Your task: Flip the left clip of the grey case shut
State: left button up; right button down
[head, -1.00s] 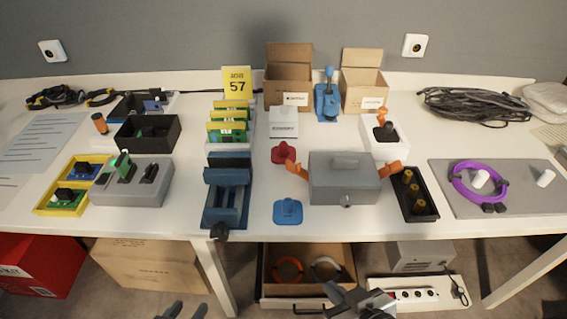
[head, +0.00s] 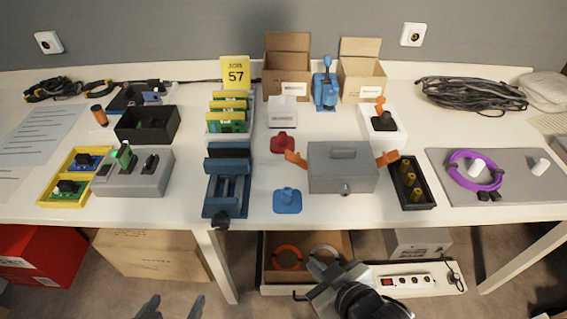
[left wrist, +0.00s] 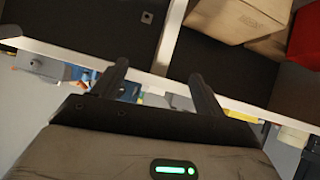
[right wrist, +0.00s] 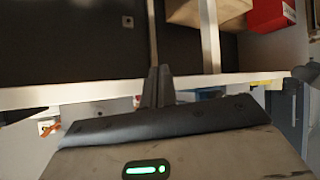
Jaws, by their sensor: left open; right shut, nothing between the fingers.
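The grey case (head: 343,180) stands upright on the white table, its lid with a grey handle on top. The left clip (head: 296,159) is orange and sticks outward and up from the case's left side, swung open. The right clip (head: 386,159) is also orange and sticks out on the other side. My left gripper (head: 173,303) is open and empty at the bottom of the head view, in front of the table. Its parted fingers show in the left wrist view (left wrist: 157,82). My right gripper (head: 318,272) is in front of the table, below the case; its fingers are together in the right wrist view (right wrist: 158,82).
A red knob piece (head: 283,142) and a blue one (head: 287,200) stand left of the case. A blue vise (head: 227,183) is further left. A black tray with yellow parts (head: 412,184) sits close on the right.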

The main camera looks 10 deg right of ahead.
jog(key=w+r+n+t+h+p, duration=0.1)
jog(key=w+r+n+p, duration=0.1)
jog(key=n, duration=0.5)
jog(key=w+a+r+n+t+h+p, duration=0.1)
jog(key=w+r+n+t+p, duration=0.1)
jog(key=w+r+n, duration=0.3)
jog(key=w+r+n+t+h+p, duration=0.1)
jog(key=w+r+n+p, duration=0.2)
jog(key=n, duration=0.7)
jog(key=shift+w+a+r+h+p, duration=0.15)
jog(key=shift+w+r+h+p, duration=0.15)
jog(key=shift+w+p, duration=0.15)
pick_arm(q)
jog(key=r, duration=0.1)
jog(key=a+r, duration=0.1)
jog(key=r, duration=0.1)
jog(key=shift+s+a+r+g+y, duration=0.1)
jog(key=shift+s+a+g+y, duration=0.2)
jog(key=shift+y, duration=0.1)
pick_arm(e)
jog(key=shift+w+a+n, duration=0.1)
jog(key=shift+a+n, duration=0.05)
jog(key=shift+n, duration=0.35)
